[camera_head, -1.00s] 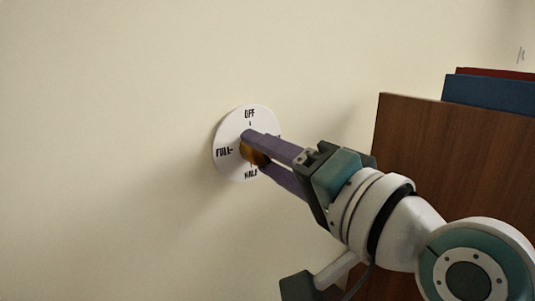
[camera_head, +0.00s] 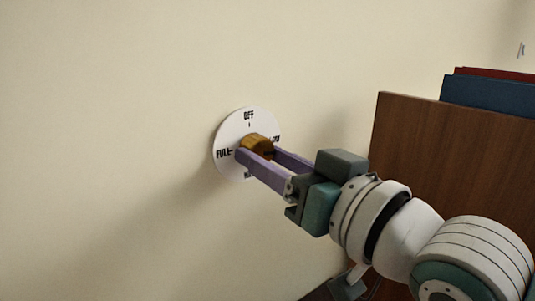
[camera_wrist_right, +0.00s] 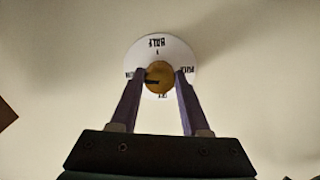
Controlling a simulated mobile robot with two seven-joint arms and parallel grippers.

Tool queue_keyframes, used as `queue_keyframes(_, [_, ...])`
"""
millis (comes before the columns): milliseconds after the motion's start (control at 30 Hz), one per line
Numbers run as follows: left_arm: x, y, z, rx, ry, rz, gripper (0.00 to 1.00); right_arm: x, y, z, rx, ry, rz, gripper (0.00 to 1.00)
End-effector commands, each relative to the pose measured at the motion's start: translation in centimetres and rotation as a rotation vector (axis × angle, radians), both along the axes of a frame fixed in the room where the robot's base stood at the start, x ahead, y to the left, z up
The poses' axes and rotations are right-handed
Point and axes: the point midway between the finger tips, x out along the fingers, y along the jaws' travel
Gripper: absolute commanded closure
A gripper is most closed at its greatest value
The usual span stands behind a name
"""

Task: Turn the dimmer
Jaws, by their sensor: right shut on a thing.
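The dimmer is a round white dial plate (camera_head: 230,132) on the wall, with OFF at the top, FULL at the left, and further labels at the right and bottom partly covered by my fingers. Its brass knob (camera_head: 257,145) is at the centre. My right gripper (camera_head: 257,154) reaches in from the right, its two purple fingers shut on the knob, one on each side. In the right wrist view the knob (camera_wrist_right: 159,76) sits between the fingertips, with a dark pointer mark on its face toward the left. My left gripper is not in view.
A brown wooden shelf side (camera_head: 425,150) stands to the right, close behind my right arm. Blue (camera_head: 488,95) and red books show above its edge. The wall left of the dial is bare and clear.

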Motion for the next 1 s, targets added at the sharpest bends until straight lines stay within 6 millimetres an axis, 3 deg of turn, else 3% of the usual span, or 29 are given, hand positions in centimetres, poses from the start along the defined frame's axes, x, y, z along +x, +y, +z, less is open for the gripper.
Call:
queue_keyframes(400, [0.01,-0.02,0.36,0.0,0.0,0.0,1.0,0.03,-0.03,0.06,-0.138,-0.103,0.001,1.0])
queue_keyframes(900, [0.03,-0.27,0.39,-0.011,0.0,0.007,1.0,0.04,-0.04,0.04,-0.152,-0.113,0.001,1.0])
queue_keyframes(933, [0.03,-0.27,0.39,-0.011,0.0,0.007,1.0,0.04,-0.04,0.04,-0.152,-0.112,0.001,0.53])
queue_keyframes(1000, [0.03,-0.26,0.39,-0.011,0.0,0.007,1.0,0.04,-0.04,0.04,-0.152,-0.112,0.0,0.45])
